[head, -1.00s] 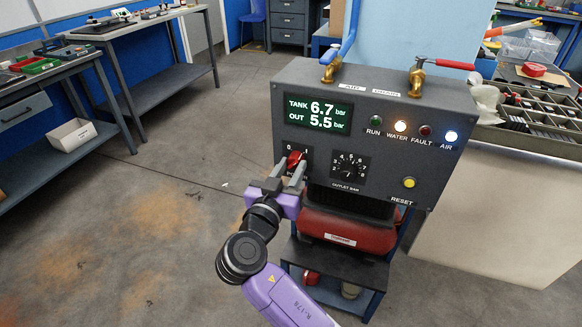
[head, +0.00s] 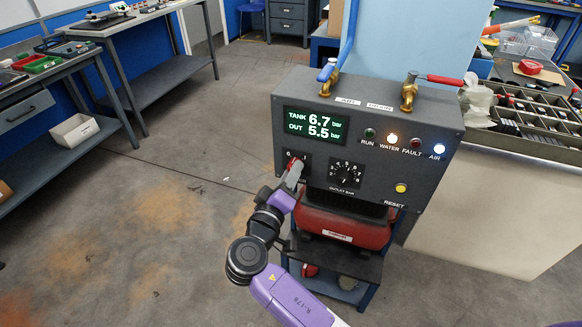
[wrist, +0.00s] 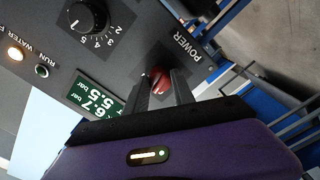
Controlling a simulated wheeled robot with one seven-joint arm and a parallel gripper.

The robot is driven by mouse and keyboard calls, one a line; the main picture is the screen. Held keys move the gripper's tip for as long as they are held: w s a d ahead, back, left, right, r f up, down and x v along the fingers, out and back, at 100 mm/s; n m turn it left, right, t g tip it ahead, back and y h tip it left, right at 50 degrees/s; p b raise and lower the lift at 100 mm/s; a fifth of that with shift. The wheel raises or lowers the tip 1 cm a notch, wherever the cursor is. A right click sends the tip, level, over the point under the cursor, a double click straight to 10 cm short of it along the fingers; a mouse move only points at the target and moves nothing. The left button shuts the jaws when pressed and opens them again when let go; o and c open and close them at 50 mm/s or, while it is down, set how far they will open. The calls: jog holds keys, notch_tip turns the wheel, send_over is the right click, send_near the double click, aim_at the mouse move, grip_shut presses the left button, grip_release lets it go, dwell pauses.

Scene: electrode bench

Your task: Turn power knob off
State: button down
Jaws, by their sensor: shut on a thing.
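The red power knob (head: 292,161) is on the left of the grey control panel (head: 410,172), below the green display (head: 315,124). In the wrist view the knob (wrist: 160,80) sits between the two dark fingers, beside the POWER label (wrist: 187,48). My gripper (head: 295,172) is shut on the knob and partly hides it in the head view. In the wrist view my gripper (wrist: 162,84) has one finger on each side of the knob. The knob's exact angle against its 0 and 1 marks is hard to tell. The display reads tank 6.7 bar, out 5.5 bar.
The outlet dial (head: 345,174) is just right of my fingers. The WATER lamp (head: 392,139) and AIR lamp (head: 439,149) are lit; RUN and FAULT look dark. A yellow reset button (head: 401,188) is lower right. Blue (head: 327,73) and red (head: 445,80) valve handles stand on top.

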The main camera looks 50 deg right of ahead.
jog(key=shift+r+n+p, duration=0.1)
jog(key=shift+n+p, duration=2.15)
jog(key=shift+n, duration=0.75)
jog(key=c, duration=1.1)
grip_release()
jog(key=shift+o, duration=0.2)
jog(key=shift+a, duration=0.15)
jog(key=v, duration=0.7)
jog(key=shift+a, duration=0.25)
